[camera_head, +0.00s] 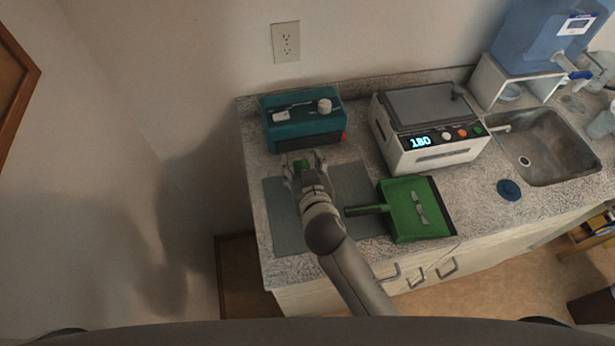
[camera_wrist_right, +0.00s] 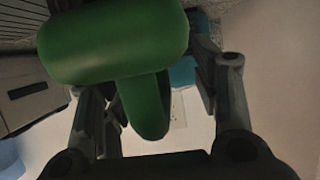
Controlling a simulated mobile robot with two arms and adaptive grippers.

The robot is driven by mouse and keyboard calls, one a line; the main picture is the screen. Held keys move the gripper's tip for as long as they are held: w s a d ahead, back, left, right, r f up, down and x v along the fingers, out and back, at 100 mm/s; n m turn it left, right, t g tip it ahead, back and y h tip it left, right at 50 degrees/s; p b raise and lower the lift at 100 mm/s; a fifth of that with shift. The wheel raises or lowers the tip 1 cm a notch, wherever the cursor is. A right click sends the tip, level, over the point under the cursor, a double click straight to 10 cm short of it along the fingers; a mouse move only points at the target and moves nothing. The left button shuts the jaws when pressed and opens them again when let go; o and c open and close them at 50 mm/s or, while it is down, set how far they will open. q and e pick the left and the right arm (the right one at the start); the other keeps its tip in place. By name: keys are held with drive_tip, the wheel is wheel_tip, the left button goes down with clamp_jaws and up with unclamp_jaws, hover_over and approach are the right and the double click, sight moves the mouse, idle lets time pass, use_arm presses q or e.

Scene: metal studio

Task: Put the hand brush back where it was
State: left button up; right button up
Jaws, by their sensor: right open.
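The green hand brush (camera_wrist_right: 115,45) fills the upper middle of the right wrist view, very close to the camera. Part of it lies between the two fingers. In the head view only a small green bit of it (camera_head: 302,163) shows at the fingertips; my gripper hides the rest. My right gripper (camera_head: 305,166) is open around it, over the grey mat (camera_head: 282,222). I cannot tell whether the brush touches the mat or a finger. My left gripper is not in view.
A white device (camera_head: 440,156) with a lit display stands behind the dustpan. Farther right are a sink (camera_head: 550,150), a blue disc (camera_head: 509,190) and a water jug (camera_head: 540,40).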

drive_tip(key=b+v, duration=0.2)
drive_tip(key=v, duration=1)
drive_tip(key=shift+f, duration=0.1)
